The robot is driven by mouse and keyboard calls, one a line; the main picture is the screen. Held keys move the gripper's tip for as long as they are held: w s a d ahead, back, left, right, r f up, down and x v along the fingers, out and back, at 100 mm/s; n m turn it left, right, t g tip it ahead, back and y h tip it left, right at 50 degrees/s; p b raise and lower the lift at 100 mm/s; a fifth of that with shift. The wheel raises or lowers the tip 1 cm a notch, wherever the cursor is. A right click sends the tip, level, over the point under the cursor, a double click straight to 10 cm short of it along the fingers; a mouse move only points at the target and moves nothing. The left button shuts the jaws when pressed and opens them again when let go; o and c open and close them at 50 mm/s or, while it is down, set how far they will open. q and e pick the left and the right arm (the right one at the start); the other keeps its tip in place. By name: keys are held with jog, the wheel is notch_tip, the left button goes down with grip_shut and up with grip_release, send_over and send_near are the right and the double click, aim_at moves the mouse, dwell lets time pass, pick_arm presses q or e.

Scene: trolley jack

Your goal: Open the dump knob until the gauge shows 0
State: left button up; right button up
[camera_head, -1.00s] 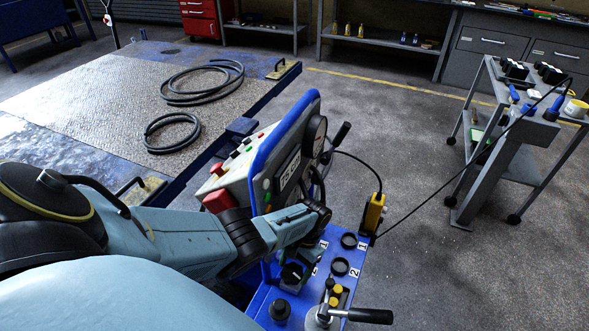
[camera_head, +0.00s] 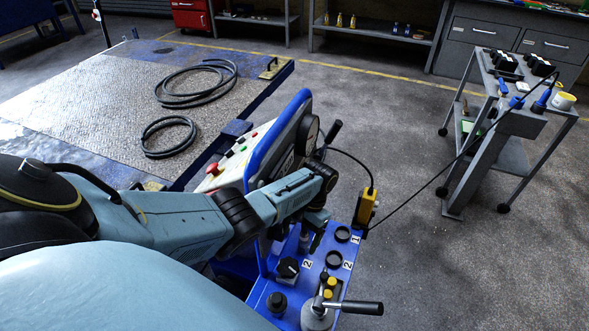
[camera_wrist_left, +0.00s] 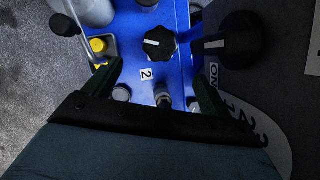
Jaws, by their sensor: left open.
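My left gripper (camera_head: 314,228) reaches over the blue deck (camera_head: 258,296) of the jack. In the left wrist view its two fingers (camera_wrist_left: 157,70) are apart with nothing between them. A black knob with a white line (camera_wrist_left: 160,42) and a "2" label lies just beyond the fingertips; it also shows in the head view (camera_head: 288,268). A larger black knob (camera_wrist_left: 228,42) stands to the right, near an "ON" dial. I cannot tell which is the dump knob. The gauge (camera_head: 308,134) is nearly edge-on, so its reading is hidden. My right gripper is out of view.
The upright panel with the blue frame (camera_head: 278,138) rises behind my arm. Right of the deck is open floor.

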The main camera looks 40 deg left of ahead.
pick_arm(q)
jog(key=v, duration=0.2)
jog(key=shift+w+r, duration=0.15)
jog(key=shift+r, duration=0.1)
jog(key=shift+d+f, duration=0.1)
